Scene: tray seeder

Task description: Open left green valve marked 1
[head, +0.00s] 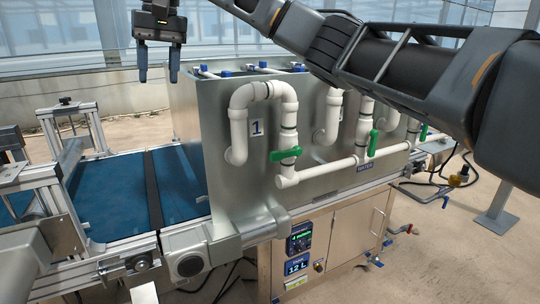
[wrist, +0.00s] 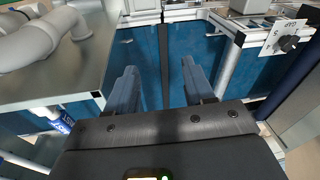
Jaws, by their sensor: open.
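The left green valve handle (head: 285,155) sits on the white pipe just right of the label marked 1 (head: 257,128). The handle lies roughly level, across the upright pipe. My gripper (head: 158,74) is above and to the left of the valve, over the machine's left end, pointing down with its fingers apart and empty. In the wrist view the open fingers (wrist: 158,90) hang over the blue belt, and white pipe (wrist: 40,40) shows at the upper left. The green handle is not visible in the wrist view.
More green valves (head: 373,143) stand to the right on the same pipework. The metal tank (head: 215,130) carries the pipes. A blue conveyor belt (head: 110,190) runs left of it. A control panel (head: 299,238) is below. My arm crosses the upper right.

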